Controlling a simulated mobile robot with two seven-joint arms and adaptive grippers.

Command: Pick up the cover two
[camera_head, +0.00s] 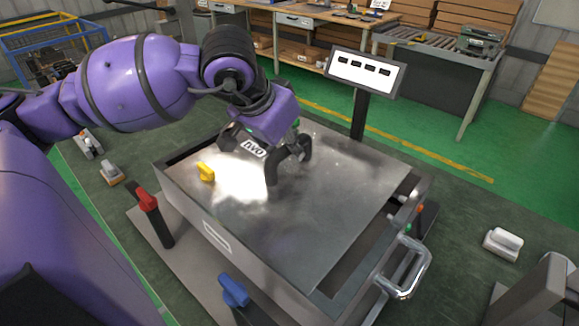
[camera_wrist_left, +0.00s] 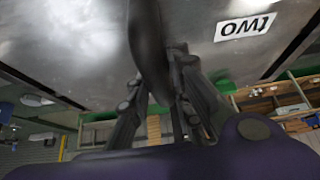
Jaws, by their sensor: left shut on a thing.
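Cover two is a wide, shiny metal plate (camera_head: 330,215) on top of the grey box, with a white "two" label (camera_head: 252,148). It sits askew to the box, with gaps showing at the left back and right edges. Whether it is lifted clear is hard to tell. A dark curved handle (camera_head: 271,172) stands on the plate. My left gripper (camera_head: 287,160) is shut on this handle. The left wrist view shows the fingers (camera_wrist_left: 165,85) around the handle (camera_wrist_left: 148,45), with the plate (camera_wrist_left: 70,40) and label (camera_wrist_left: 245,27) upside down. My right gripper is not seen.
The grey box (camera_head: 218,238) has a metal bar handle (camera_head: 408,268) at its right front. Around it are a yellow knob (camera_head: 206,172), a red lever (camera_head: 147,199), a blue lever (camera_head: 233,291) and a sign on a post (camera_head: 366,72). A white-topped block (camera_head: 503,243) lies at right.

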